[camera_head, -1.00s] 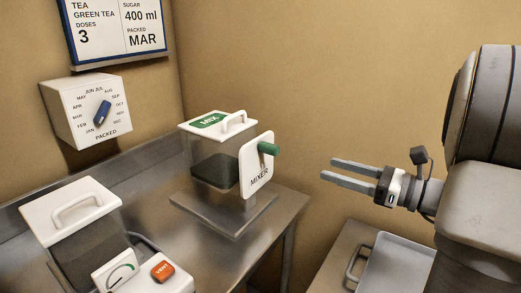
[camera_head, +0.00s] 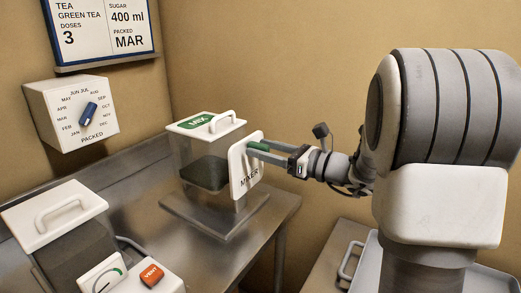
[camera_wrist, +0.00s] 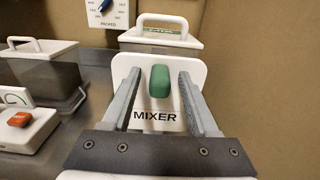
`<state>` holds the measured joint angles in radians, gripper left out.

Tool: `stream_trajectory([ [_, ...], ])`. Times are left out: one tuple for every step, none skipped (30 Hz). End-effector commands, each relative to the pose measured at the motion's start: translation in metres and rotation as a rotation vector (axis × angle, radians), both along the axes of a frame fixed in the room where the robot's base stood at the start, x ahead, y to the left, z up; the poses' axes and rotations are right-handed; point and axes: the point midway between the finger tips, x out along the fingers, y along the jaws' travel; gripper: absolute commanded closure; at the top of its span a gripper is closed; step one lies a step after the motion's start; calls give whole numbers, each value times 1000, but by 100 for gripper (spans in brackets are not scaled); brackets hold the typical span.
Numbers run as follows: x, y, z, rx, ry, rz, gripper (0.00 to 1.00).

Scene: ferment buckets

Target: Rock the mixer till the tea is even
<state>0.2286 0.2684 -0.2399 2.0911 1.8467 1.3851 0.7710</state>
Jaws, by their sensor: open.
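The mixer (camera_head: 208,165) is a clear box with dark contents and a white lid marked MIX, on a grey plate on the metal bench. Its white front panel (camera_head: 243,170) is lettered MIXER and carries a green handle (camera_head: 259,147). The handle also shows in the wrist view (camera_wrist: 159,82), upright and centred between my fingers. My gripper (camera_head: 258,150) is open, with its fingers on either side of the handle. The wrist view shows gaps between the handle and both fingers. I cannot tell whether the tea inside is even.
Another lidded bucket (camera_head: 55,215) stands at the front left, with a gauge and an orange VENT button (camera_head: 152,274) beside it. A month dial (camera_head: 88,112) and a sign (camera_head: 100,30) hang on the wall. A grey tray (camera_head: 370,265) lies at the lower right.

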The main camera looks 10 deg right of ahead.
Motion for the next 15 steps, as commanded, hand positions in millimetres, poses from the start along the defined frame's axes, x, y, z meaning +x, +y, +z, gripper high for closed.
stream_trajectory([
  [3, 4, -1, -1, 1, 1, 40],
  [5, 5, 0, -1, 1, 1, 40],
  [6, 7, 0, 0, 0, 1, 40],
  [7, 7, 0, 0, 0, 1, 40],
  [7, 8, 0, 0, 0, 1, 40],
  [8, 8, 0, 0, 0, 1, 40],
  [8, 8, 0, 0, 0, 1, 40],
  [8, 8, 0, 0, 0, 0, 40],
  [8, 8, 0, 1, 1, 0, 40],
  [8, 8, 0, 1, 1, 0, 40],
  [8, 8, 0, 0, 0, 0, 40],
  [8, 8, 0, 0, 0, 0, 40],
  [8, 8, 0, 0, 0, 0, 42],
  [8, 8, 0, 0, 0, 0, 47],
  [8, 8, 0, 0, 0, 0, 54],
])
